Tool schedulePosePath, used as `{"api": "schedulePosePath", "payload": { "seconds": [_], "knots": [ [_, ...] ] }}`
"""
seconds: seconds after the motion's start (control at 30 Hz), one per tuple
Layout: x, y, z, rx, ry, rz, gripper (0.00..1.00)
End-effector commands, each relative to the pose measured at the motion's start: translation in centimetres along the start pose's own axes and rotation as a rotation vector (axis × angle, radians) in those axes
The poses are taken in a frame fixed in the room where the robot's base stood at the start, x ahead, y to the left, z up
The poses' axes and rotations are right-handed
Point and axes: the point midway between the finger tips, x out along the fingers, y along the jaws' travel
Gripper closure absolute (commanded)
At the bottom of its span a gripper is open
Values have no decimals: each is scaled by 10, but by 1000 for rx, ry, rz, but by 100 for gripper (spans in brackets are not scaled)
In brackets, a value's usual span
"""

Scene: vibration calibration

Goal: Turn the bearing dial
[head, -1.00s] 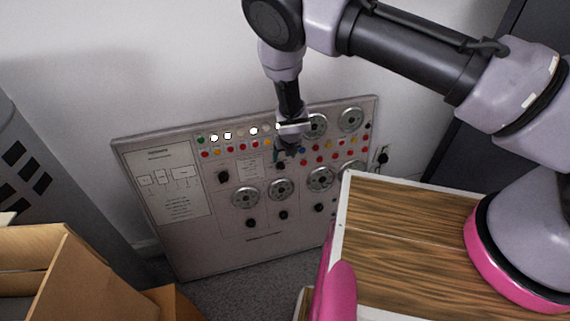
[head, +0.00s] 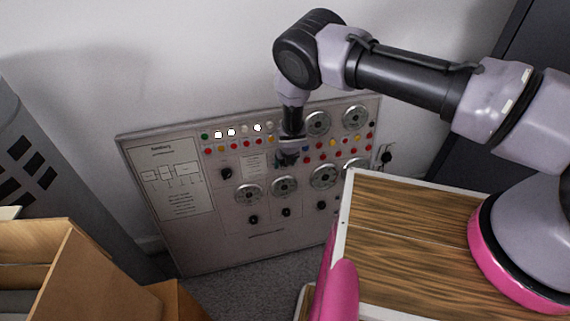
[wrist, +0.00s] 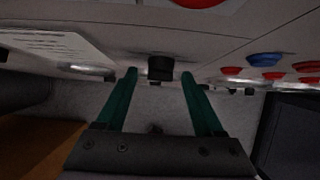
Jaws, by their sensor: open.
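A grey control panel (head: 240,238) leans against the wall in the head view, with several black knobs and silver round dials. No readable label shows which one is the bearing dial. My gripper (head: 287,160) is in front of the panel's upper middle and hides the part behind it. In the wrist view my gripper (wrist: 160,76) is open, its two green fingers apart. A black knob (wrist: 160,68) on the panel face (wrist: 205,47) lies between the fingertips, with gaps on both sides. Another black knob (head: 226,174) sits left of my gripper in the head view.
Rows of coloured buttons (head: 233,146) run along the panel's top. Silver dials (head: 317,123) sit at its upper right. A wood-topped surface (head: 410,240) fills the lower right, and a cardboard box (head: 110,280) the lower left. A plug (head: 386,155) is at the panel's right.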

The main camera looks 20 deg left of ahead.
Motion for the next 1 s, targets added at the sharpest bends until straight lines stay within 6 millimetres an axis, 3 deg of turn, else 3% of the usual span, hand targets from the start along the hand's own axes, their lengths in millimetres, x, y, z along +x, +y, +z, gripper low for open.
{"api": "schedulePosePath", "payload": {
  "seconds": [0.03, 0.2, 0.23, 0.63, 1.0],
  "knots": [
    [0, 0, 0, 0, 0, 0, 30],
    [0, 0, 0, 1, 0, 0, 95],
    [0, 0, 0, 1, 0, 0, 100],
    [0, -3, 0, 39, 1, 51, 100],
    [1, -9, 0, 200, 0, 287, 100]
  ]
}}
